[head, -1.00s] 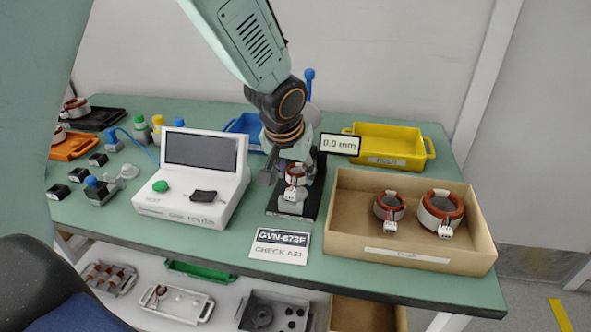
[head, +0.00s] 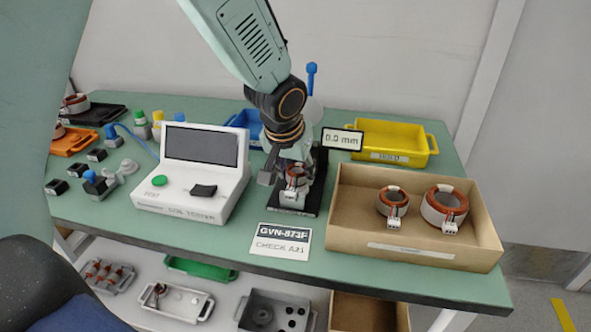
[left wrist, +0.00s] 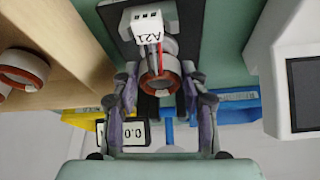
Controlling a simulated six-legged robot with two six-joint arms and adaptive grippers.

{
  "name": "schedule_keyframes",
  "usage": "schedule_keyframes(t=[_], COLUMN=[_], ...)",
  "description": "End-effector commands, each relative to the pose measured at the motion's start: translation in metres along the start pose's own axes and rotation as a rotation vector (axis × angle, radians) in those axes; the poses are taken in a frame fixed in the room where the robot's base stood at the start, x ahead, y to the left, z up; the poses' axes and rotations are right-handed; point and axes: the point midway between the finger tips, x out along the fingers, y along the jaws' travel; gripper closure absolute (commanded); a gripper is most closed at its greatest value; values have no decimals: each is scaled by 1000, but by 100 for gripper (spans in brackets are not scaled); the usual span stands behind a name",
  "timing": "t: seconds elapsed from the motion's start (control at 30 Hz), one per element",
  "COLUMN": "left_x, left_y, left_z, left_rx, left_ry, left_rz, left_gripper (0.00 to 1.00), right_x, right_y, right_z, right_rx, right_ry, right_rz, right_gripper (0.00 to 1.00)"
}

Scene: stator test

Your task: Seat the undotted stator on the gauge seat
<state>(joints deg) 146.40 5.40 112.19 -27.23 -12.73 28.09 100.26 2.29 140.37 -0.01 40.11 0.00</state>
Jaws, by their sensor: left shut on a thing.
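A small stator (head: 296,176) with a copper-red winding ring and a white connector stands at the gauge (head: 310,200), a black base with a post and a 0.0 mm display (head: 342,139). My left gripper (head: 290,171) comes from above and is shut on this stator. In the left wrist view the stator (left wrist: 160,82) lies between the two fingers (left wrist: 157,95), its connector marked A21. I cannot tell whether its underside touches the seat. No dot shows on its visible side. My right gripper is not in view.
A cardboard box (head: 345,235) at the right holds two stators, one small (head: 392,203) and one larger (head: 445,208). A white tester (head: 195,180) stands left of the gauge. A card (head: 281,241) reads GVN-873F, CHECK A21. A yellow bin (head: 392,142) stands behind.

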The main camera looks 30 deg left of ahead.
Motion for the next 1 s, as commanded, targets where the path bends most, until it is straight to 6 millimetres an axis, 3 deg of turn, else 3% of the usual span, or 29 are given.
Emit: schedule_keyframes(t=[0.53, 0.57, 0.87, 1.0], left_x=[7, 7, 7, 7], left_y=[2, 2, 2, 2], left_z=[1, 1, 1, 1], left_rx=[0, 0, 0, 0], left_ry=[1, 1, 1, 0], left_rz=[0, 0, 0, 0], left_gripper=[92, 55, 30, 29], right_x=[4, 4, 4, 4], right_y=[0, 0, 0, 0], right_z=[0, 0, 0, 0], right_rx=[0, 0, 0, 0], right_ry=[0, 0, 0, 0], right_rz=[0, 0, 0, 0], right_gripper=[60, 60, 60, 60])
